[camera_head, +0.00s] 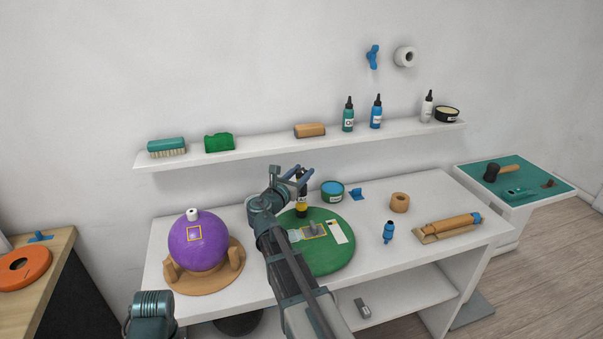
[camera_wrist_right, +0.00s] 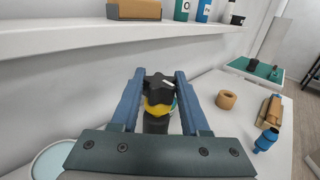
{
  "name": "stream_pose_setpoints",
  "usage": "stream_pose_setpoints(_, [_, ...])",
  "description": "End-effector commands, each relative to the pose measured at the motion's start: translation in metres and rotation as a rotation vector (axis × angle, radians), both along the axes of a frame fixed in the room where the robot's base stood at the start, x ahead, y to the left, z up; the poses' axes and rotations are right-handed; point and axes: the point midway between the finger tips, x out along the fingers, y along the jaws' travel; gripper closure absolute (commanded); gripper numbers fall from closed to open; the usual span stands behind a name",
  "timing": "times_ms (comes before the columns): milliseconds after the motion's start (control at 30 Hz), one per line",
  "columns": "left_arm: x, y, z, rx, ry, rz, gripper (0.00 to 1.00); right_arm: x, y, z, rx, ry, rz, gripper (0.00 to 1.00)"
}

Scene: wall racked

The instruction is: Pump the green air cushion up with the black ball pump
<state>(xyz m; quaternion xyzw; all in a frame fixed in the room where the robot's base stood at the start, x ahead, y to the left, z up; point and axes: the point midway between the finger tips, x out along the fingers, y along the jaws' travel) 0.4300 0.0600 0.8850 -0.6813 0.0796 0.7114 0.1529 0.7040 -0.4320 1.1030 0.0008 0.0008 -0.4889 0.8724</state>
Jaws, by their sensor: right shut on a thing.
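The green air cushion (camera_head: 335,257) lies as a round disc on the white table, partly hidden by my right arm. It bears a white strip and a yellow-outlined square with a grey piece. A black upright thing with a yellow band (camera_head: 302,207), which looks like the black ball pump, stands at the cushion's back edge. My right gripper (camera_head: 300,175) is shut on its upper part. In the right wrist view, the fingers (camera_wrist_right: 158,80) flank the pump's black knobbed top and yellow band (camera_wrist_right: 156,106). Its lower end is hidden.
A purple ball (camera_head: 195,245) sits in a wooden cradle left of the cushion.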

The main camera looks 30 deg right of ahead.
Motion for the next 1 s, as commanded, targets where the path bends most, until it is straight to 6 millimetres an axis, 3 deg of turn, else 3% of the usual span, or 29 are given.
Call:
stream_pose_setpoints(200, [0.0,0.0,0.01,0.0,0.0,0.0,0.32,0.0,0.0,0.011,-0.002,0.0,0.0,1.0])
stream_pose_setpoints(567, [0.0,0.0,0.011,0.0,0.0,0.0,0.32,0.0,0.0,0.012,-0.002,0.0,0.0,1.0])
stream_pose_setpoints(1000, [0.0,0.0,0.05,0.0,0.0,0.0,0.32,0.0,0.0,0.051,-0.002,0.0,0.0,1.0])
